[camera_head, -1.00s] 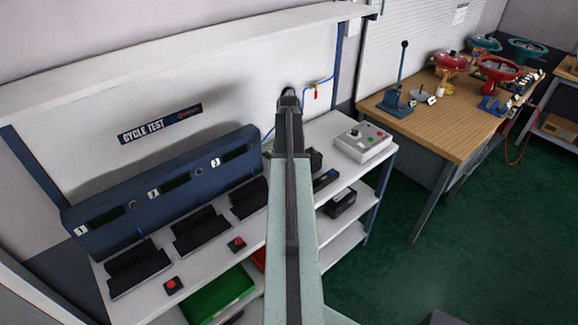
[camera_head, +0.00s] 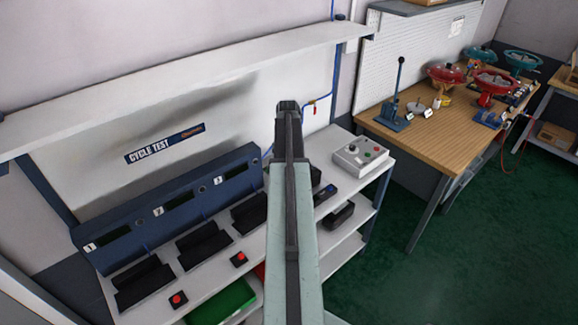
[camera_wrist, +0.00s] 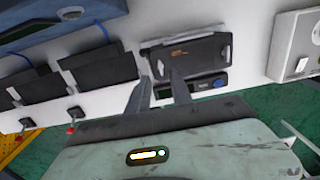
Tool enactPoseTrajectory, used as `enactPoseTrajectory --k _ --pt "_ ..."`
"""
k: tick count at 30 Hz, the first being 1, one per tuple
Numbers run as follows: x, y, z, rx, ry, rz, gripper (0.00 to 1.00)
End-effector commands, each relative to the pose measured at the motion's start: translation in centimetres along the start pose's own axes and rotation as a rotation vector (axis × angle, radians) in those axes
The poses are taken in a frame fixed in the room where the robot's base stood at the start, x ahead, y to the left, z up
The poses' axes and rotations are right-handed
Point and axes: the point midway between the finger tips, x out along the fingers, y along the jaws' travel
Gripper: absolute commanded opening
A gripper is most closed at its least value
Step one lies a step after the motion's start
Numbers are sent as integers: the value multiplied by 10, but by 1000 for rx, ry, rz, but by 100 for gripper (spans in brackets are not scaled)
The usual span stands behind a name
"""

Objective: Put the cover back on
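In the wrist view a dark flat panel (camera_wrist: 195,52) with orange lettering and pale clips at its ends lies on the white bench; I cannot tell whether it is the cover or a device's face. Contact cannot be judged. In the head view my arm hides the gripper and part of the bench.
A blue console (camera_head: 170,205) with displays stands behind several black cradles. Red buttons (camera_head: 178,299) sit along the bench front. A grey control box (camera_head: 361,158) stands at the bench's right end. A wooden table (camera_head: 440,135) with red and teal valves is farther right, beyond green floor.

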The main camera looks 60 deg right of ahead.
Motion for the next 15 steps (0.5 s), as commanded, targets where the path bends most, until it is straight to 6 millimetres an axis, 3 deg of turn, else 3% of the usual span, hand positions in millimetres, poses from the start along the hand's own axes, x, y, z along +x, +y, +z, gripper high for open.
enactPoseTrajectory --k 1,6,15 --pt "-25 0 0 0 0 0 27" --pt "-55 0 0 0 0 0 27" --pt "-58 0 0 -1 0 0 27"
